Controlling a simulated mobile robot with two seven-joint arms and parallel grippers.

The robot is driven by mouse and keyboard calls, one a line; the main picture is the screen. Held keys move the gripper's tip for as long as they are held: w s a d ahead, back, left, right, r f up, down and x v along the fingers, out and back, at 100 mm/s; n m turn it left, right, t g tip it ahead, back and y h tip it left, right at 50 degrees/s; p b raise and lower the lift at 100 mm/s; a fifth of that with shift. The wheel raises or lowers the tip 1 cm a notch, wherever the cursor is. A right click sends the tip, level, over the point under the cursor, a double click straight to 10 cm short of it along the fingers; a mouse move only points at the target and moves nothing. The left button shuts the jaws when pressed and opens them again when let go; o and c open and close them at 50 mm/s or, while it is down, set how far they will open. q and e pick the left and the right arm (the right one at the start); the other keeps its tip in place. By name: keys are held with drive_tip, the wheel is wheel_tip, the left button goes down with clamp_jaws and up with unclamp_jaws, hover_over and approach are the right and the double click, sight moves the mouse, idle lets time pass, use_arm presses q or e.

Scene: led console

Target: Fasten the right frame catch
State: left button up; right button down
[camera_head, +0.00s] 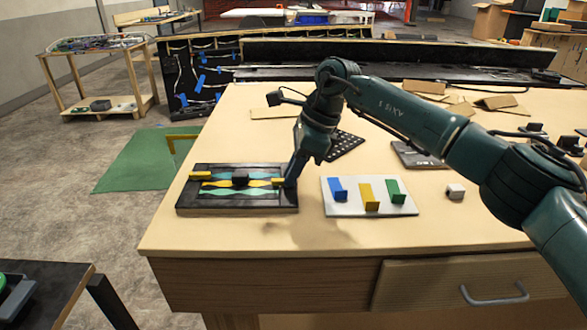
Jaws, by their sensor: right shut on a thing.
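A black frame (237,208) lies flat on the left part of the wooden table. It holds a panel (238,193) with teal and yellow bands and a dark block (240,177) near its middle. A yellow left catch (200,176) lies across the frame's left side. A small yellow piece, which looks like the right catch (277,181), shows at the right side. My right gripper (289,183) points down at the frame's right edge, shut on the right catch as far as I can see; its fingers hide part of it. My left gripper is not in view.
A pale board (336,208) with blue, yellow and green brackets lies right of the frame. A small pale cube (455,191) sits further right. A black perforated plate (345,145) lies behind my gripper. The table's front strip is clear.

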drive_tip(key=c, duration=1.5)
unclamp_jaws()
drive_tip(key=shift+o, duration=0.2)
drive_tip(key=v, duration=1.3)
